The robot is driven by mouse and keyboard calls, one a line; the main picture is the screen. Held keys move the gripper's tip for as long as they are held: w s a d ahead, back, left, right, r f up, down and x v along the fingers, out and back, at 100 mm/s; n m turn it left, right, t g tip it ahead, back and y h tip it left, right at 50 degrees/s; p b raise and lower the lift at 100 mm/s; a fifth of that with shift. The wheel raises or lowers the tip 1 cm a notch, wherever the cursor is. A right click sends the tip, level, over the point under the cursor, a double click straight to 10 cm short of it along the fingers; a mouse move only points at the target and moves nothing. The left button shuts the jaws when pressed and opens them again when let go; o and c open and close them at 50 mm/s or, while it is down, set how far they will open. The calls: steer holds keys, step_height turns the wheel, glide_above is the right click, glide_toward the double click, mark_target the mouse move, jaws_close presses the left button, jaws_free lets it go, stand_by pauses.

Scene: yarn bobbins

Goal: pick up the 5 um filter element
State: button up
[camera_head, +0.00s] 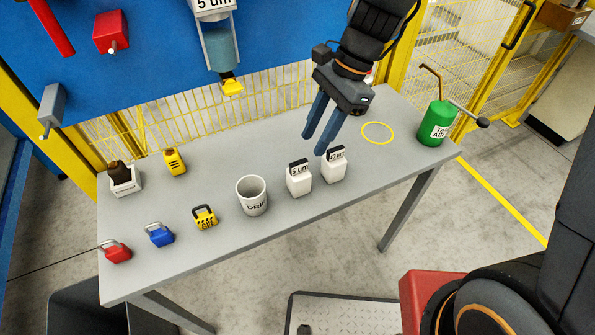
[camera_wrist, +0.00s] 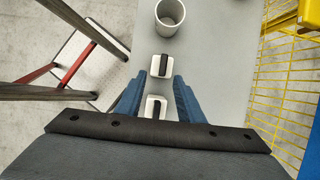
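The 5 um filter element (camera_head: 299,182) is a white block with a black labelled top, upright on the grey table. A similar white block, the 40 um element (camera_head: 334,168), stands just right of it. My gripper (camera_head: 314,145) points down above and behind these blocks, its two blue fingers apart and nothing held. In the wrist view my gripper (camera_wrist: 159,80) is open; the 5 um element (camera_wrist: 154,72) shows just beyond the fingertips, and the 40 um element (camera_wrist: 149,113) appears between the fingers, nearer the palm. Contact is not visible.
A white cup (camera_head: 252,197) stands left of the 5 um element. Yellow, blue and red padlocks lie further left on the table (camera_head: 225,160). A green can (camera_head: 436,124) stands at the right end, beside a clear yellow ring (camera_head: 377,141). A filter housing (camera_head: 222,48) hangs behind.

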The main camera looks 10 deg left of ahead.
mark_target(301, 161)
steer(key=shift+a+p+x, duration=0.15)
steer(key=shift+p+x, duration=0.35)
steer(key=shift+x, duration=1.45)
steer(key=shift+a+p+x, duration=0.15)
steer(key=shift+p+x, duration=0.3)
steer(key=shift+x, duration=1.5)
steer(key=shift+w, duration=0.15)
steer(key=shift+c, duration=0.2)
jaws_close()
